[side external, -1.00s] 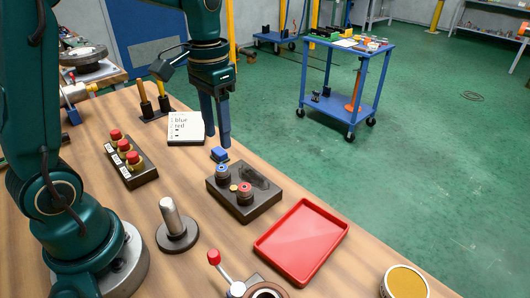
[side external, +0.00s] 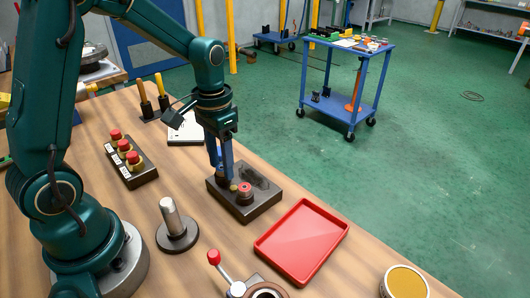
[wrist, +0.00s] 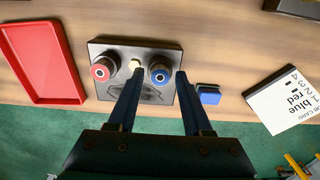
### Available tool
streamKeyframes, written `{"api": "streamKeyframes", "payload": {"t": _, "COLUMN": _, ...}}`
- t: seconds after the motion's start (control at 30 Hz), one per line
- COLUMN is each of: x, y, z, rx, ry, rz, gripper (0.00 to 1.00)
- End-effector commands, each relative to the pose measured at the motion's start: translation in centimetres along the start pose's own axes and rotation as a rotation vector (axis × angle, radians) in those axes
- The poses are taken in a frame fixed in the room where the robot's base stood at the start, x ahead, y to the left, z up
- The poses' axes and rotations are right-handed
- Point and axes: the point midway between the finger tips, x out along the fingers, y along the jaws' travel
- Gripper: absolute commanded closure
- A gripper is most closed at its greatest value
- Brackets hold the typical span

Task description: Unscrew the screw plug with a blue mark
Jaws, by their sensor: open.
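The dark block (side external: 262,203) on the bench carries a red-marked screw plug (side external: 245,189) and a small brass piece (side external: 233,187). In the wrist view, the blue-marked screw plug (wrist: 160,75) stands on the same block, right of the red-marked plug (wrist: 103,69). My gripper (wrist: 160,72) is open, with one finger on each side of the blue-marked plug in that view. In the side view my gripper (side external: 223,180) is low over the block, and its fingers mostly hide the blue-marked plug. Whether the fingers touch the plug I cannot tell.
A red tray (side external: 301,241) lies right of the block. A small blue block (wrist: 208,94) and a white card (wrist: 282,98) lie beside it. A metal post (side external: 172,220), a red-knobbed lever (side external: 214,257) and a row of red buttons (side external: 124,147) stand nearby.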

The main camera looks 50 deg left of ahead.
Motion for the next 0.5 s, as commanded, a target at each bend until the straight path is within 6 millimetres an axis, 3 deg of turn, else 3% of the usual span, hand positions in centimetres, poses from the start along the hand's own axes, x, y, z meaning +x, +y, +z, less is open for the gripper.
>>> {"api": "streamKeyframes", "payload": {"t": 0.07, "x": -0.01, "y": 0.00, "z": 0.00, "rx": 0.000, "ry": 0.000, "rz": 0.000, "gripper": 0.50}}
{"api": "streamKeyframes", "payload": {"t": 0.2, "x": -0.02, "y": 0.00, "z": 0.00, "rx": 0.000, "ry": 0.000, "rz": 0.000, "gripper": 1.00}}
{"api": "streamKeyframes", "payload": {"t": 0.37, "x": -0.03, "y": 0.00, "z": -0.01, "rx": -0.010, "ry": 0.000, "rz": 0.000, "gripper": 1.00}}
{"api": "streamKeyframes", "payload": {"t": 0.5, "x": -0.04, "y": 0.00, "z": -0.01, "rx": -0.140, "ry": 0.000, "rz": 0.000, "gripper": 1.00}}
